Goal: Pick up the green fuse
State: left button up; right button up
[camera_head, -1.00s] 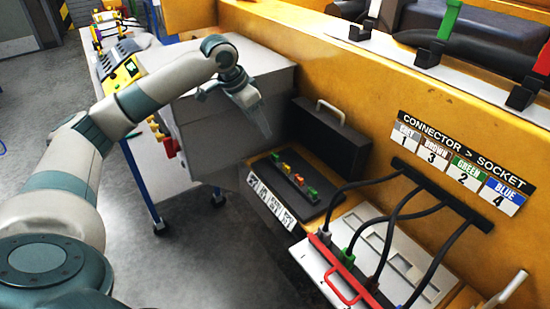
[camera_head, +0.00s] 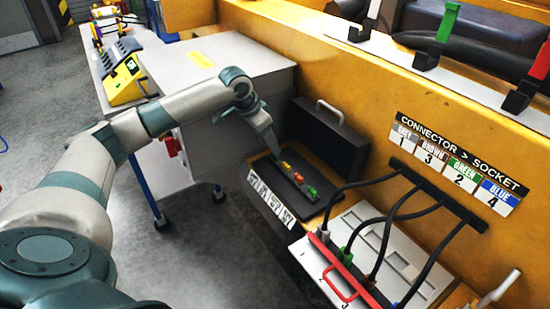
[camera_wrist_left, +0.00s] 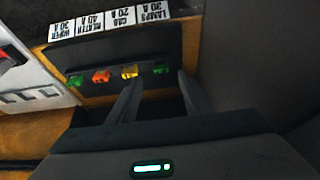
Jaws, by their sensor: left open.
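A black fuse strip carries a row of small fuses. In the left wrist view a green fuse (camera_wrist_left: 160,67) is at the right end of the row, then a yellow fuse (camera_wrist_left: 130,71), an orange fuse (camera_wrist_left: 100,76) and a second green fuse (camera_wrist_left: 76,80). In the head view the second green fuse (camera_head: 312,193) is at the near end, and my gripper largely hides the far green one. My left gripper (camera_wrist_left: 159,77) is open and empty. Its fingertips (camera_head: 275,149) point at the far end of the row, with the far green fuse between them in the wrist view.
Upside-down fuse labels (camera_wrist_left: 92,22) line the strip's edge. A black case (camera_head: 330,130) with a handle stands behind it. Grey cabinet (camera_head: 215,70) stands left of it. Black cables (camera_head: 395,215) and a red-handled panel (camera_head: 345,275) lie to the right.

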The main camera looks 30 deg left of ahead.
aim_at(275, 158)
pick_arm(q)
jog(key=shift+w+f, duration=0.15)
jog(key=shift+f, duration=0.1)
jog(key=p+x, duration=0.1)
jog(key=x, duration=0.2)
jog(key=shift+f+p, duration=0.1)
jog(key=shift+p, duration=0.3)
jog(key=shift+w+f, duration=0.2)
jog(key=shift+f, duration=0.3)
jog(key=c, duration=1.1)
